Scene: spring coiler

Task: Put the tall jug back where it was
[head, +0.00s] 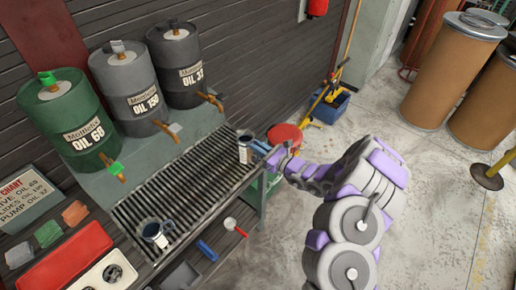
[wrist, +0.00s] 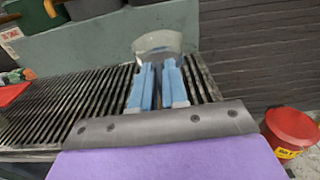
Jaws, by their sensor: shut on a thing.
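The tall jug (head: 244,151), dark-rimmed with a pale label, is upright at the right end of the slatted grate (head: 190,180). My gripper (head: 259,148) reaches it from the right and is shut on it. In the wrist view, the blue fingers of my gripper (wrist: 158,68) meet the jug's pale curved body (wrist: 158,42) over the slats. I cannot tell whether its base touches the grate. A second, wider-looking jug (head: 155,233) stands near the grate's left front.
The grate's middle is clear. A red bucket (head: 285,137) is beyond its right end. A red tray (head: 65,262) and a white-headed tool (head: 231,224) lie in front.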

